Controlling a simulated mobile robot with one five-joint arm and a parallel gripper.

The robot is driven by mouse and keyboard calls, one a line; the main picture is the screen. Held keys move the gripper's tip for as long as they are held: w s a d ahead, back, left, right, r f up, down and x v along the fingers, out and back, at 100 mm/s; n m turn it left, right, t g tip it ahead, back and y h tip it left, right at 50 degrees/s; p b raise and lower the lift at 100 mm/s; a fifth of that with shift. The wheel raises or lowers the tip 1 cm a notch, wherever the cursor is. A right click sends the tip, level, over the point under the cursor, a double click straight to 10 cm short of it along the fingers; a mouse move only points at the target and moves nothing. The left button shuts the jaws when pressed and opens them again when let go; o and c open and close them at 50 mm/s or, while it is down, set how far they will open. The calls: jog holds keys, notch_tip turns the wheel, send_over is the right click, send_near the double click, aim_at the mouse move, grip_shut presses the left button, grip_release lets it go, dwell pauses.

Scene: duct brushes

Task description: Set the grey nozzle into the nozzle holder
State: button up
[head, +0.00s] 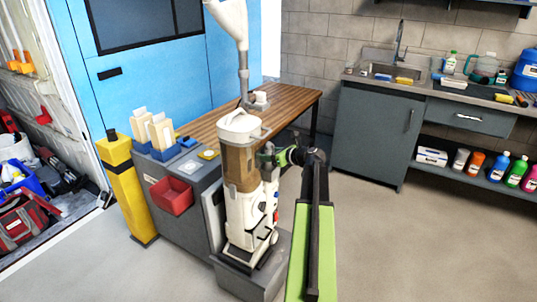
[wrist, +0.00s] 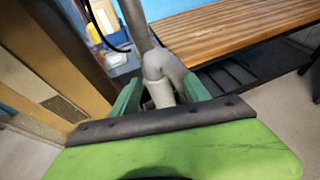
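My gripper (head: 279,157) reaches in from the right beside the white upright machine (head: 248,205) with its brown canister (head: 240,165). A small grey part (head: 266,156) shows at my fingertips, close to the canister. In the wrist view my green fingers (wrist: 160,98) stand on either side of a pale grey rounded piece (wrist: 160,65) with a lighter lower end. It may be the grey nozzle, and I cannot tell whether the fingers press on it. A grey pipe (wrist: 135,22) rises behind it. I cannot make out the nozzle holder for certain.
A slatted wooden bench (head: 220,122) stands behind the machine. A grey cabinet (head: 185,205) with a red bin (head: 170,194) and a yellow post (head: 124,190) are to the left. A pipe (head: 243,70) hangs above. The floor at right is clear before the sink counter (head: 370,135).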

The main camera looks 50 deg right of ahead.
jog(key=shift+s+r, duration=0.15)
jog(key=shift+s, duration=0.2)
jog(key=s+r+p, duration=1)
jog(key=s+p, duration=0.1)
jog(key=s, duration=0.4)
jog(key=shift+s+d+r, duration=0.2)
jog(key=shift+s+r, duration=0.1)
jog(key=shift+s, duration=0.05)
